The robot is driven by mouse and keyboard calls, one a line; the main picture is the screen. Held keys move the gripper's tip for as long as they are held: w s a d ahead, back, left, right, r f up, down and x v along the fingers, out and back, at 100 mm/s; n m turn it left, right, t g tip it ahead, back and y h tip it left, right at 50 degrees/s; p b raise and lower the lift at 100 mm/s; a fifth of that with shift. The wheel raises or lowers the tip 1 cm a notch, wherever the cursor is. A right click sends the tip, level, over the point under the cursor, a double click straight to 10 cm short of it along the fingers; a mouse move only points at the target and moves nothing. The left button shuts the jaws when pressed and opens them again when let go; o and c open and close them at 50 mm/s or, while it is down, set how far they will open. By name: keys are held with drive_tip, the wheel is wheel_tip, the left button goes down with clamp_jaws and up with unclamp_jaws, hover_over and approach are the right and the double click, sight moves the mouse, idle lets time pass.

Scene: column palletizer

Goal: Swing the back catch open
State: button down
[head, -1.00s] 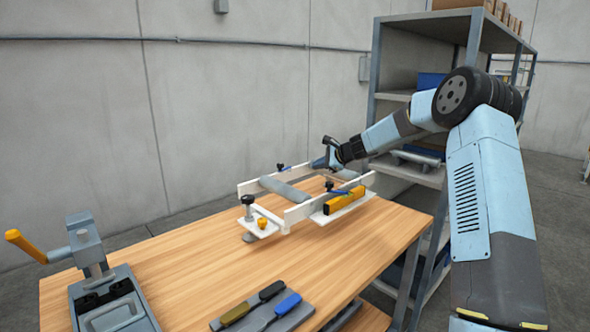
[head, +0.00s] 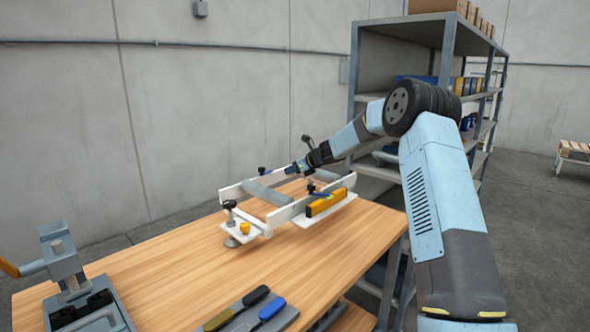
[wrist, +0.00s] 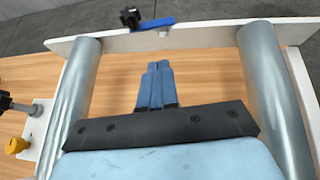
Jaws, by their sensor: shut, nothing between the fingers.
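The back catch (head: 262,170) is a black knob with a blue lever on the back rail (head: 230,190) of a white frame. In the wrist view the blue lever (wrist: 153,24) lies along the rail's top, with its black knob (wrist: 130,17) at its left end. My gripper (head: 290,169) is over the frame, to the right of the back catch. In the wrist view my gripper's blue fingers (wrist: 157,68) are together and empty, pointing at the back rail, apart from the lever. A second catch (head: 312,188) with a black knob sits on the front rail.
Grey rollers (wrist: 76,95) (wrist: 268,85) span the frame on both sides of my gripper. A yellow block (head: 326,203) lies along the front. A dark knob (head: 229,205) and a yellow knob (head: 245,228) stand at the left end. A shelf (head: 375,170) stands behind my arm.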

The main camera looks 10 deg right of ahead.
sight(269, 172)
drive_tip(key=x, duration=0.5)
drive_tip(key=r+x, duration=0.1)
drive_tip(key=x, duration=0.1)
drive_tip(key=shift+w+a, duration=0.4)
drive_tip(key=shift+a, duration=0.05)
drive_tip(key=shift+w+a, duration=0.35)
drive_tip(key=shift+a, duration=0.05)
drive_tip(key=shift+w, duration=0.1)
drive_tip(key=shift+w+n+g+y, duration=0.25)
drive_tip(key=shift+n+g+y, duration=0.25)
drive_tip(key=shift+n+y, duration=0.15)
drive_tip(key=shift+n+g+y, duration=0.25)
drive_tip(key=shift+n+g, duration=0.55)
drive_tip(key=shift+n, duration=0.05)
